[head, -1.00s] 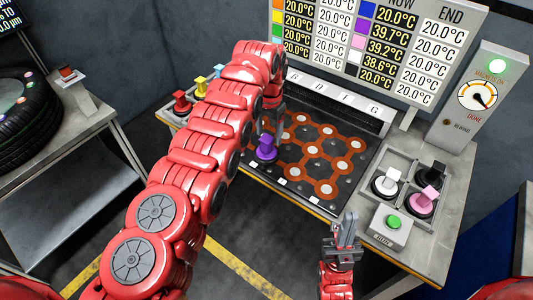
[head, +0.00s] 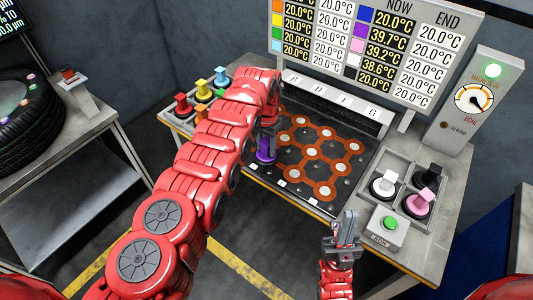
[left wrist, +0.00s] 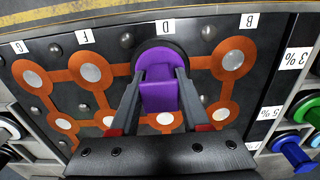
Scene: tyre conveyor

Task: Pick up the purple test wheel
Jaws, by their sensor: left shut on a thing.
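The purple test wheel (head: 265,154) stands upright at the front left part of the dark board with the orange pattern (head: 316,172). In the left wrist view its purple block-shaped handle (left wrist: 158,92) lies between the two fingers of my left gripper (left wrist: 159,86), below the label D. My left gripper (head: 267,130) is shut on this handle from above; the wheel's base seems to rest on the board. My right gripper (head: 346,227) is in front of the table, apart from everything; its fingers look close together, but their gap is unclear.
Coloured wheels, red (head: 183,104), yellow (head: 202,88) and blue (head: 221,78), stand at the back left. A tray (head: 409,167) at the right holds black, white and pink ones. A green button box (head: 388,226) sits at the front right. A temperature board stands behind.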

